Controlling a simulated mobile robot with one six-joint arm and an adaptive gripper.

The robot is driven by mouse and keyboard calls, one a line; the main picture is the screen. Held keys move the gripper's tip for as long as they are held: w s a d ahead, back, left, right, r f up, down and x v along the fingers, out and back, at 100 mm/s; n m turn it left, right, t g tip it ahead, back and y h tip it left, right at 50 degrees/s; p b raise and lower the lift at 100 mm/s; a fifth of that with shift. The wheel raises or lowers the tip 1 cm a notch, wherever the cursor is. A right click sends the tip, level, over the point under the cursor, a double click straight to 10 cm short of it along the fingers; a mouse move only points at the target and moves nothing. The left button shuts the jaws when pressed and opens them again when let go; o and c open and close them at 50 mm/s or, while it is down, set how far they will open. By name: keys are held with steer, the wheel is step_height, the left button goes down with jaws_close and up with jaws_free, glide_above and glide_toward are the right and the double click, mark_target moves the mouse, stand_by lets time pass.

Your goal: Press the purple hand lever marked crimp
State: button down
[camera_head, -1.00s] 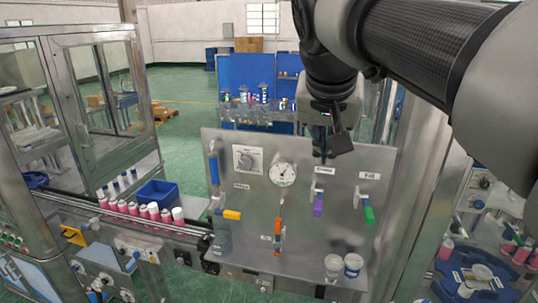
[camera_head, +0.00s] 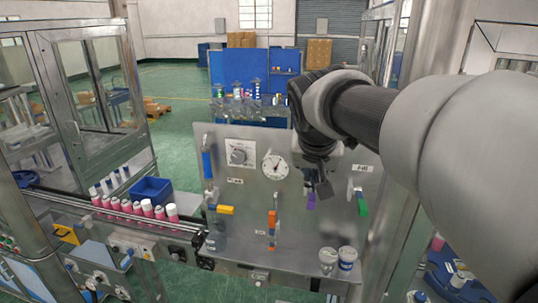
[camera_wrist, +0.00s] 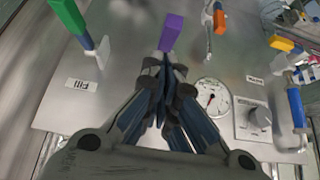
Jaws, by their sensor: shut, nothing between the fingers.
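The purple hand lever (camera_head: 311,200) hangs on the grey metal panel (camera_head: 240,200), mostly behind my gripper. In the wrist view its purple grip (camera_wrist: 171,33) shows just beyond my fingertips. My gripper (camera_head: 323,187) is shut and empty, in front of the panel at the lever; its fingers also show closed in the wrist view (camera_wrist: 165,65). I cannot tell whether the fingertips touch the lever. The crimp label is hidden behind my arm now.
A green lever (camera_head: 362,206) under the Fill label (camera_head: 363,168) is close on the right. An orange lever (camera_head: 272,217), yellow lever (camera_head: 225,210), blue handle (camera_head: 207,164) and gauge (camera_head: 275,167) are to the left. White-topped cups (camera_head: 347,257) stand below.

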steer(key=shift+s+f, duration=0.2)
steer(key=shift+f, duration=0.15)
steer(key=shift+w+f, duration=0.1)
steer(key=shift+f, duration=0.1)
steer(key=shift+a+f+b, duration=0.1)
steer(key=shift+b, duration=0.2)
steer(key=shift+f+b, duration=0.15)
steer(key=shift+b, duration=0.25)
steer(key=shift+s+t+b, duration=0.2)
steer(key=shift+t+b, duration=0.1)
steer(key=shift+b, duration=0.15)
